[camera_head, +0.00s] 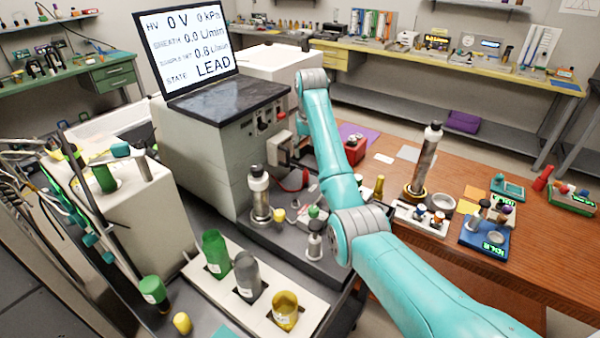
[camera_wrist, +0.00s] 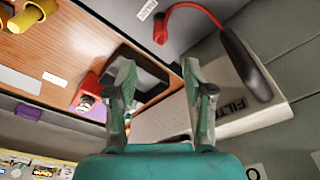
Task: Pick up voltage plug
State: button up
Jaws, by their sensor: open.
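In the wrist view a red cable (camera_wrist: 195,8) has a small red plug-like end (camera_wrist: 160,32) over a grey surface. The cable's other end runs into a long black handle-like part (camera_wrist: 245,65) beside a white block marked "FILT". I cannot tell for sure which part is the voltage plug. The red cable also shows in the head view (camera_head: 293,186), low beside the grey machine. My gripper (camera_wrist: 159,78) is open and empty, its fingers wide apart. The red end shows between and beyond the fingertips, apart from them. In the head view the gripper is mostly hidden behind my arm.
The grey machine (camera_head: 205,140) carries a screen (camera_head: 187,45) reading 0 V and LEAD. A red box (camera_wrist: 88,92) and a black tray-like thing (camera_wrist: 150,65) lie close to the left finger. Several bottles stand in a white rack (camera_head: 225,290). A wooden table (camera_head: 530,255) holds instruments.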

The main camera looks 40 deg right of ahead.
aim_at(306, 171)
jog(key=f, duration=0.3)
jog(key=w+f, duration=0.1)
jog(key=f, duration=0.5)
jog(key=shift+w+d+f, duration=0.15)
jog(key=shift+d+f, duration=0.1)
jog(key=shift+f, duration=0.15)
grip_shut()
